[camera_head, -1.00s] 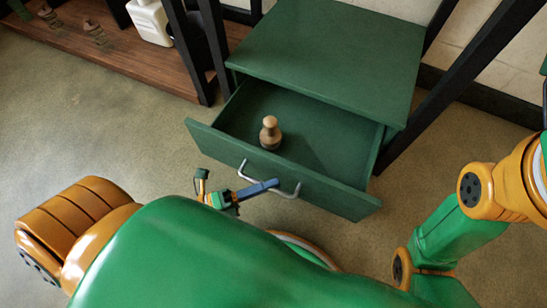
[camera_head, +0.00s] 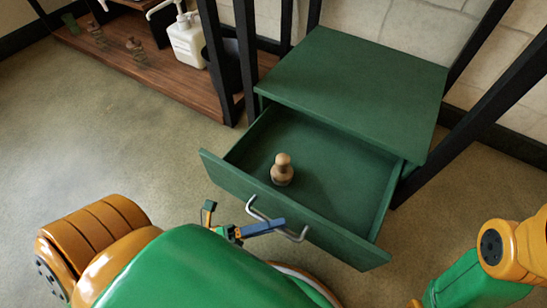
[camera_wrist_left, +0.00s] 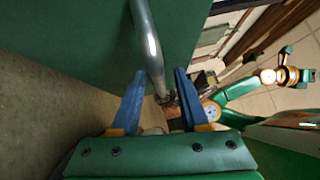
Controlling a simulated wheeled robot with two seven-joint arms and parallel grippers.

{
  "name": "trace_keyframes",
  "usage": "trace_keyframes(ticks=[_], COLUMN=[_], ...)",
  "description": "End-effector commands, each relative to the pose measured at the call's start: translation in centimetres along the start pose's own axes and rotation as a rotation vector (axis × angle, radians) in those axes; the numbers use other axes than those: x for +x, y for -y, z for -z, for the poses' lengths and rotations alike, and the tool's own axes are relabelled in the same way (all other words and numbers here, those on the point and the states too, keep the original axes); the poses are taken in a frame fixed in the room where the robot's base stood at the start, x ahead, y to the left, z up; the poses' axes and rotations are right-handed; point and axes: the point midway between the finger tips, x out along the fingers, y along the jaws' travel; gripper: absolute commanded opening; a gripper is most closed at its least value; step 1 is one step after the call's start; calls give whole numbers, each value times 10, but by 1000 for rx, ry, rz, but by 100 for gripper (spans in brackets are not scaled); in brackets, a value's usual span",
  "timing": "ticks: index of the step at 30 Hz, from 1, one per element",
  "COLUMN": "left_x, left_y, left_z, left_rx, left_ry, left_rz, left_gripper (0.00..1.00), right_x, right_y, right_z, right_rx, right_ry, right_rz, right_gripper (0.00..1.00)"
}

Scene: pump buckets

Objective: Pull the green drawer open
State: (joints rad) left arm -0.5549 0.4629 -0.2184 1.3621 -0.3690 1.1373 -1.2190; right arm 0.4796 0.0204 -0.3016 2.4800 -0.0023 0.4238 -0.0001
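The green drawer (camera_head: 290,205) is pulled out of the green cabinet (camera_head: 355,90), with its inside showing. A bent metal handle (camera_head: 301,236) is on its front and also shows in the left wrist view (camera_wrist_left: 147,40). My left gripper (camera_head: 238,220) is at the handle in the head view. In the left wrist view its two blue fingers (camera_wrist_left: 158,98) are spread, with the bar between them; a gap shows on both sides near the tips. My right arm is at the right in the head view, its gripper outside the frame. In the left wrist view its far end is small and unclear.
A small wooden knob-like piece (camera_head: 283,170) stands inside the drawer. Black frame posts flank the cabinet. A wooden shelf (camera_head: 150,75) at the upper left holds a white pump bottle (camera_head: 188,45) and several small objects. The floor left of the drawer is clear.

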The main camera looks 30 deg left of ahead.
Motion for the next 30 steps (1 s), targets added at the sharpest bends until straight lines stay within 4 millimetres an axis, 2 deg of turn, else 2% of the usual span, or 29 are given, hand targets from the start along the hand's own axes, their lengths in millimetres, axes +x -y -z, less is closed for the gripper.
trace_keyframes(ticks=[8,15,19,30], left_x=[-2,-50,-67,-71], left_y=[0,-1,-1,0], left_z=[0,0,0,0], left_rx=[0,-1,0,0], left_ry=[0,0,0,0], left_rz=[-1,-5,-2,1], left_gripper=[44,44,44,44], right_x=[0,2,0,0], right_y=[0,0,0,0], right_z=[0,0,0,0], right_rx=[1,2,2,2], right_ry=[0,-1,0,0], right_rz=[-1,-2,-3,-3], right_gripper=[50,50,50,50])
